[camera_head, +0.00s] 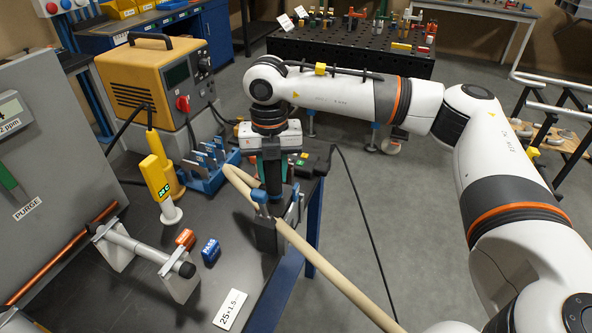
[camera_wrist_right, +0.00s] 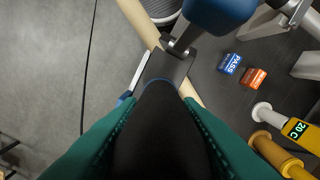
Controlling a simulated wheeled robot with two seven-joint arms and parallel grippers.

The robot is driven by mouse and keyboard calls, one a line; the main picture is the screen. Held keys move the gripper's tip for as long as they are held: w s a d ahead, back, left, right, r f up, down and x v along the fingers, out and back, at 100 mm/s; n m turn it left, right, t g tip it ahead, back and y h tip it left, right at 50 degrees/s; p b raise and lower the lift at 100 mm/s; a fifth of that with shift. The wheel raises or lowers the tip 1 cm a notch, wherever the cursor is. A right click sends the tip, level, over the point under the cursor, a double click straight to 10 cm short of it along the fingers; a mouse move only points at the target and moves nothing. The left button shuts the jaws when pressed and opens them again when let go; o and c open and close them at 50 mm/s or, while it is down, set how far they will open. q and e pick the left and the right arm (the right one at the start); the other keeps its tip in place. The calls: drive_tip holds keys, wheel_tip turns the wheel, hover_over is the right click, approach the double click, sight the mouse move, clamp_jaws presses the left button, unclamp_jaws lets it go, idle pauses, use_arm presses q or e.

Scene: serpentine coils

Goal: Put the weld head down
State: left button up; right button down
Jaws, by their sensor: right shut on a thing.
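The weld head has a black handle and a dark grey block (camera_head: 266,236) with blue parts. It is at the work table's right edge, against the beige tube (camera_head: 335,275); I cannot tell whether it is clamped around the tube. My right gripper (camera_head: 271,172) comes from above, its teal fingers shut on the weld head's upright black handle. In the right wrist view the fingers (camera_wrist_right: 160,135) grip the handle, with the grey block (camera_wrist_right: 166,66) beyond it and the tube (camera_wrist_right: 143,22) running past. The fingertips are partly hidden. My left gripper is out of view.
A yellow power unit (camera_head: 150,80) stands behind. Open floor lies right.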

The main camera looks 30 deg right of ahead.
drive_tip(key=w+a+f+p, duration=0.3)
drive_tip(key=w+a+p, duration=0.1)
drive_tip(key=w, duration=0.3)
drive_tip(key=shift+a+p, duration=0.3)
drive_tip(key=shift+a, duration=0.5)
drive_tip(key=shift+w+f, duration=0.1)
drive_tip(key=shift+f, duration=0.1)
drive_tip(key=c, duration=1)
unclamp_jaws()
drive_tip(key=shift+f, duration=0.1)
drive_tip(key=shift+c, duration=0.2)
drive_tip(key=shift+s, duration=0.2)
wheel_tip(320, 180, up, 12)
drive_tip(key=b, duration=0.3)
